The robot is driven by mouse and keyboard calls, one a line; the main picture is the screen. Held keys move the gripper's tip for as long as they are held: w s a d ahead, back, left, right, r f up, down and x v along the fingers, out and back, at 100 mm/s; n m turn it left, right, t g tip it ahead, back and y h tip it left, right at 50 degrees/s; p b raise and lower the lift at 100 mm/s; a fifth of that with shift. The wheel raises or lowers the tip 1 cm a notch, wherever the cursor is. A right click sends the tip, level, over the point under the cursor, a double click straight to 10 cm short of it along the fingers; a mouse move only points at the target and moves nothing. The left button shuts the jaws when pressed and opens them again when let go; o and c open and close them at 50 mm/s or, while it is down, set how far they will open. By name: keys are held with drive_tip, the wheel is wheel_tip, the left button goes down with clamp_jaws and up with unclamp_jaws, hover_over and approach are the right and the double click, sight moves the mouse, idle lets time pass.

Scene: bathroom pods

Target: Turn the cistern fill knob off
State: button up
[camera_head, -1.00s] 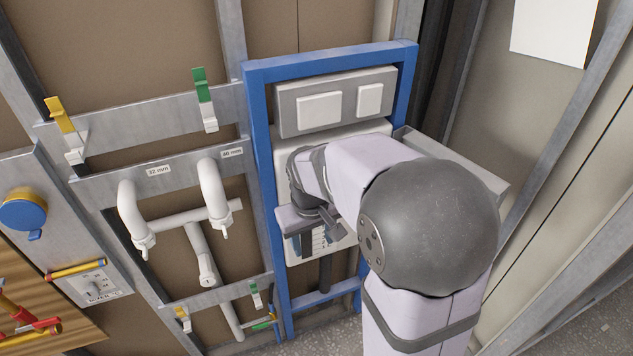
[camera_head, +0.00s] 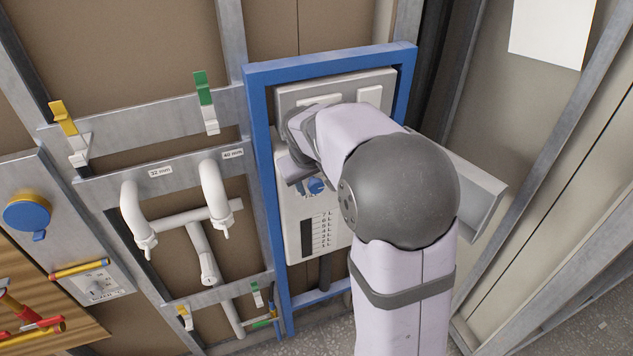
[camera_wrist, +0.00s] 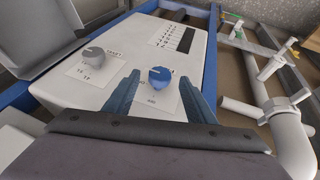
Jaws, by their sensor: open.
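The blue fill knob (camera_wrist: 160,77) sits on the white cistern panel (camera_wrist: 130,55), above a label that seems to read FILL. In the wrist view it lies between and just beyond the two blue fingers of my gripper (camera_wrist: 162,88), which is open and empty. The head view shows the blue knob (camera_head: 316,186) just below my gripper (camera_head: 300,176), partly covered by my arm. A grey knob (camera_wrist: 93,55) stands on the same panel to the left in the wrist view.
A blue frame (camera_head: 262,150) surrounds the cistern. A level scale (camera_head: 318,235) is printed lower on the panel. White pipes (camera_head: 210,190) stand to the left, with green (camera_head: 204,90) and yellow (camera_head: 60,118) clips above.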

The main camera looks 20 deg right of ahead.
sight(317, 188)
drive_tip(key=shift+p+x, duration=0.35)
drive_tip(key=shift+x, duration=1.3)
drive_tip(key=shift+c, duration=0.5)
drive_tip(key=c, duration=0.9)
drive_tip(key=shift+c, duration=0.2)
